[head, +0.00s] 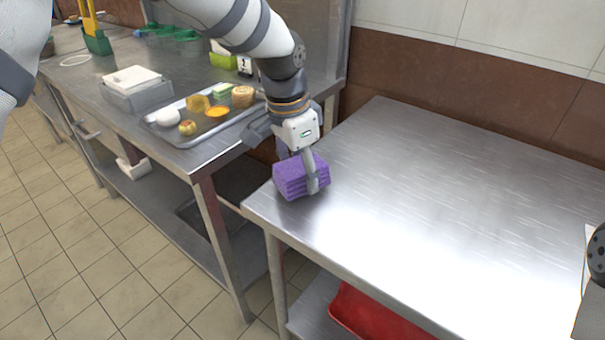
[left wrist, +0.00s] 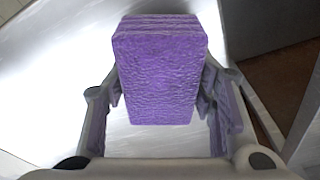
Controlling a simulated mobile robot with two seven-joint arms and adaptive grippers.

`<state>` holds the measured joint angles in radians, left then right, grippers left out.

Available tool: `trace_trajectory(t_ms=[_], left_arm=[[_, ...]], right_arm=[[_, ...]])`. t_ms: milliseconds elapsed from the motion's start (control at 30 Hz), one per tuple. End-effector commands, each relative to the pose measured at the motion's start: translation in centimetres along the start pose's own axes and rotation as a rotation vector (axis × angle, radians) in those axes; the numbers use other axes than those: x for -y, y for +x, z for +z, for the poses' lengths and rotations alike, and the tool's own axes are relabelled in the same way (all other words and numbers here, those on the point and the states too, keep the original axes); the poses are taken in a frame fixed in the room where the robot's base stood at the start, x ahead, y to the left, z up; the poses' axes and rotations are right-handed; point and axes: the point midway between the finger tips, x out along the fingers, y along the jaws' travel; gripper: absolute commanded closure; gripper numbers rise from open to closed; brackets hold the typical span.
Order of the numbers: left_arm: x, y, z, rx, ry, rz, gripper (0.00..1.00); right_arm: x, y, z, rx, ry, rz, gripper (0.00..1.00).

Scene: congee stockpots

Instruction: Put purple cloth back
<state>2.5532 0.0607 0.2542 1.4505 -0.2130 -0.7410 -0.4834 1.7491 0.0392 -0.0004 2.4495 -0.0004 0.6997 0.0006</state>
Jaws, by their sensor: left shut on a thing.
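The purple cloth (head: 298,178), a folded, layered block, is at the near left corner of the right steel table (head: 430,190). My left gripper (head: 312,172) is shut on it from above. In the left wrist view the purple cloth (left wrist: 160,70) sits between the two fingers of my left gripper (left wrist: 160,95), with the shiny steel top behind it. I cannot tell whether the cloth touches the table or is held just above it. My right gripper does not show; only a dark part of my right arm shows at the right edge.
A metal tray (head: 181,140) with several food items lies on the left steel table (head: 88,85). A white block on a grey holder (head: 138,92) and green containers stand behind it. A gap separates the tables.

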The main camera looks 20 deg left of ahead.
Motion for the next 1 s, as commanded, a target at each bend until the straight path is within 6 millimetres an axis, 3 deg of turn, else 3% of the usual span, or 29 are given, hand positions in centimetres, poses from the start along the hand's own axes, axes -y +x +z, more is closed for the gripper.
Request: trace_trajectory(t_ms=[67,400,433,500,833,1000], left_arm=[[0.0,1.1,0.2,0.0,0.0,0.0,0.79],[0.0,1.4,0.2,-0.002,0.0,-0.002,0.79],[0.0,1.4,0.2,-0.002,0.0,-0.002,0.45],[0.0,1.4,0.2,-0.002,0.0,-0.002,0.29],[0.0,1.1,0.1,-0.003,0.0,-0.003,0.29],[0.0,-2.6,0.0,-0.01,-0.001,-0.007,0.29]], right_arm=[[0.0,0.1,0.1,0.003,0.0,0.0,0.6],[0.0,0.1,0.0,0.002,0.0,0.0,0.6],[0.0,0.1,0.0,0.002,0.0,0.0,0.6],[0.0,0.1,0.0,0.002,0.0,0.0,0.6],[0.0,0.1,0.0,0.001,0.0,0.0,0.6],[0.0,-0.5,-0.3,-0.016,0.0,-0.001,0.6]])
